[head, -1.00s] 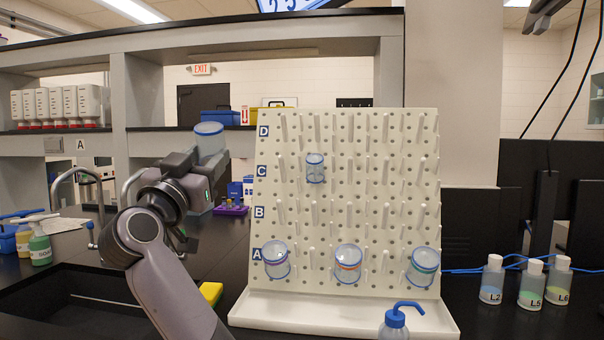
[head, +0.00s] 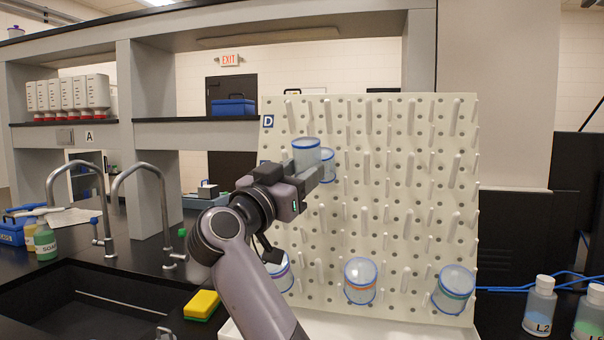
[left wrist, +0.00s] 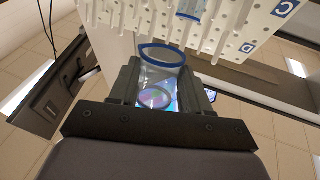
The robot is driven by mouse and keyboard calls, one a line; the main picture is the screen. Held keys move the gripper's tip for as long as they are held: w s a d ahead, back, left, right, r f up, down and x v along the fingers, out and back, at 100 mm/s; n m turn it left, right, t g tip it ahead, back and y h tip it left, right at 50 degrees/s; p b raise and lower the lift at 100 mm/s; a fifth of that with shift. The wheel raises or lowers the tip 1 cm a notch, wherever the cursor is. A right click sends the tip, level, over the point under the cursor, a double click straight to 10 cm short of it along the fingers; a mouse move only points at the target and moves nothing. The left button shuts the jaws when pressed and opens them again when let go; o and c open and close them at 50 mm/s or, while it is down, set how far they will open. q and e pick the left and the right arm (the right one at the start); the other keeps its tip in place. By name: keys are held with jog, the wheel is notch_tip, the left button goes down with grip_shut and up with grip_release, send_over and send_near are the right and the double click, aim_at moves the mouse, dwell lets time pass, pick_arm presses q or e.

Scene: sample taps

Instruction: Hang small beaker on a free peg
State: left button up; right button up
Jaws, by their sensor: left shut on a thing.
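My left gripper (head: 312,178) is shut on a small clear beaker (head: 306,152) with blue rims, held in front of the pegboard's upper left part. In the left wrist view the beaker (left wrist: 160,72) sits between the two fingers (left wrist: 162,88). The white pegboard (head: 400,125) has rows of pegs, many of them bare. Another beaker (head: 328,165) hangs on the board just behind the held one, partly hidden. Three beakers hang in the bottom row: one at left (head: 282,275) partly behind my arm, one in the middle (head: 360,280), one at right (head: 454,288). My right gripper is not in view.
A sink (head: 90,300) with taps (head: 150,180) lies at left, with a yellow sponge (head: 202,305) at its edge. Labelled bottles (head: 540,305) stand at right. The board's upper middle and right have bare pegs.

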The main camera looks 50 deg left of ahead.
aim_at(323, 219)
pick_arm(q)
jog(key=shift+w+a+f+b, duration=0.15)
jog(key=shift+w+a, duration=0.25)
jog(key=shift+w, duration=0.25)
jog(key=shift+w+a+f+b, duration=0.1)
jog(key=shift+w+a, duration=0.35)
jog(key=shift+w, duration=0.25)
jog(key=shift+w+a+f+b, duration=0.15)
jog(key=shift+w+a, duration=0.25)
jog(key=shift+w, duration=0.25)
jog(key=shift+w+a+f, duration=0.55)
jog(key=shift+w+a, duration=0.95)
jog(key=shift+w, duration=0.95)
jog(key=w+f+b, duration=0.1)
jog(key=f+b, duration=0.2)
jog(key=w+a+f+b, duration=0.1)
jog(key=f+b, duration=0.2)
jog(key=f, duration=0.1)
jog(key=w+f+b, duration=0.1)
jog(key=f+b, duration=0.2)
jog(key=f, duration=0.1)
jog(key=shift+a+f, duration=0.25)
jog(key=shift+a, duration=0.1)
jog(key=shift+w+f+b, duration=0.15)
jog(key=shift+f+b, duration=0.35)
jog(key=shift+f, duration=0.05)
jog(key=shift+c, duration=0.4)
jog(key=o, duration=1.2)
jog(key=shift+r, duration=0.15)
